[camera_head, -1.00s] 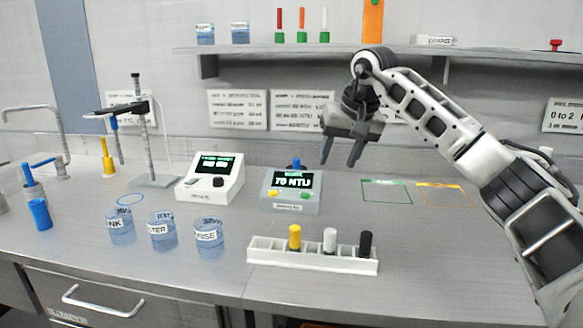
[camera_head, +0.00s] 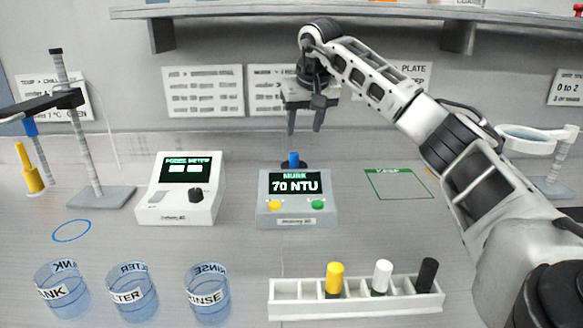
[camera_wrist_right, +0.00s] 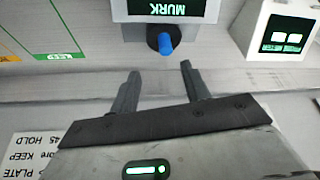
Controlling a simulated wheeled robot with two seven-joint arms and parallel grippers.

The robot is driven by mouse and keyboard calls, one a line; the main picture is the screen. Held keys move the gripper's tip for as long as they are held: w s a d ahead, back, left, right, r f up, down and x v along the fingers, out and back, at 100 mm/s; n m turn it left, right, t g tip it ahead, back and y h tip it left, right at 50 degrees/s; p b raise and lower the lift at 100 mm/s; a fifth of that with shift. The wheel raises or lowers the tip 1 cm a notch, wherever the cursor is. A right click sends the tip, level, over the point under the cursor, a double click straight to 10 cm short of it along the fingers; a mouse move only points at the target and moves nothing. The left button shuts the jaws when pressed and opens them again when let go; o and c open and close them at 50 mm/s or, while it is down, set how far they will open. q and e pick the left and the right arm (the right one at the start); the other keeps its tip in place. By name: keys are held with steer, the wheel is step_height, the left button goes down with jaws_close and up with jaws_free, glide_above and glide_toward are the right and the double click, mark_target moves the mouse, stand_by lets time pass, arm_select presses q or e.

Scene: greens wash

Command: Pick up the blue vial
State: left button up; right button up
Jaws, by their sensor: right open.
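The blue-capped vial (camera_head: 294,159) stands upright in a dark round socket at the back of the MURK meter (camera_head: 262,210), which reads 70 NTU. Only its blue top shows; the lower part is hidden. In the right wrist view the blue vial (camera_wrist_right: 165,43) shows just beyond the fingertips. My right gripper (camera_head: 304,131) is open and empty, pointing down behind and above the vial. In the wrist view my right gripper (camera_wrist_right: 160,68) has its fingers spread, with the vial roughly in line with the gap. My left gripper is not in view.
A white rack (camera_head: 292,312) with yellow, white and black capped vials stands in front. A second meter (camera_head: 150,212), several labelled beakers (camera_head: 208,298) and a clamp stand (camera_head: 102,197) are at left. A shelf (camera_head: 400,12) overhangs the back. A green-outlined area (camera_head: 398,184) at right is clear.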

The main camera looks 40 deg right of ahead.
glide_above(295, 155)
steer(key=s, duration=0.2)
step_height(295, 155, down, 4)
steer(key=shift+f, duration=0.1)
steer(key=x, duration=0.4)
steer(key=shift+w+a+f, duration=0.15)
steer(key=shift+w+a, duration=0.05)
steer(key=shift+a, duration=0.15)
steer(key=shift+w+d+f, duration=0.1)
steer(key=shift+w+f, duration=0.1)
steer(key=shift+f, duration=0.25)
jaws_close()
